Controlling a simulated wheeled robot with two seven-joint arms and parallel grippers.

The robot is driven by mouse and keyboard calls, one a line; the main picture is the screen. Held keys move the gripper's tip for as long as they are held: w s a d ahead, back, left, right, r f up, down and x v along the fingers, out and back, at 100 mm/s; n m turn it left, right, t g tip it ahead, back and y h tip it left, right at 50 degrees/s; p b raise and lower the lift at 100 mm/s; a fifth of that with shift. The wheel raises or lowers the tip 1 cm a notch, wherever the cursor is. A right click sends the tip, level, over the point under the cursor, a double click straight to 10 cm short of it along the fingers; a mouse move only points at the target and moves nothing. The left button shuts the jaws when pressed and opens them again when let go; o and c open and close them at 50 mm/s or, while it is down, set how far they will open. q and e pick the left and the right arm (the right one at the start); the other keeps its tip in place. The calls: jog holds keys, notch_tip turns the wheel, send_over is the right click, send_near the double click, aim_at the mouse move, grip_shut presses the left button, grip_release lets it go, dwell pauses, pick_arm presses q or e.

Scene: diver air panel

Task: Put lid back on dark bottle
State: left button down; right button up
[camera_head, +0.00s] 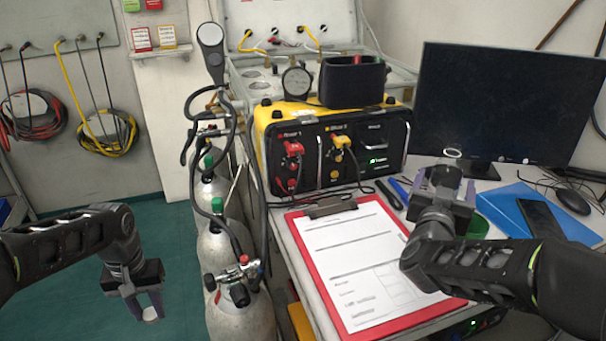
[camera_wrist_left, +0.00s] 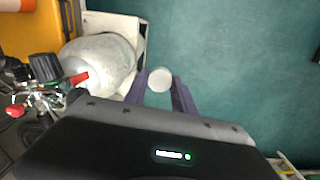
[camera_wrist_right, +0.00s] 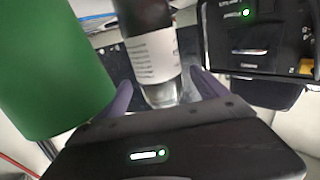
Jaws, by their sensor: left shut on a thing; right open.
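My left gripper (camera_head: 148,309) is shut on a small white round lid (camera_wrist_left: 159,79), held between its fingertips over the green floor, left of the gas cylinders. The lid also shows at the fingertips in the head view (camera_head: 150,314). The dark bottle (camera_wrist_right: 150,50), with a white label, appears inverted in the right wrist view, with its clear end between the fingers. My right gripper (camera_head: 446,182) is open around or just in front of it; contact cannot be told. In the head view a pale ring (camera_head: 452,153), seemingly the bottle's uncapped mouth, shows above the gripper, which hides most of the bottle.
A green container (camera_head: 480,226) stands close to the right gripper. A red clipboard (camera_head: 345,262) lies on the desk. The yellow-black air panel (camera_head: 335,155), monitor (camera_head: 500,105) and blue folder (camera_head: 515,208) are nearby. Cylinders (camera_head: 225,250) with hoses stand between the arms.

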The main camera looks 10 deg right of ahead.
jog(key=x, duration=0.5)
jog(key=shift+w, duration=0.1)
dwell(0.3)
dwell(0.4)
jog(key=shift+r, duration=0.1)
grip_shut()
dwell(0.7)
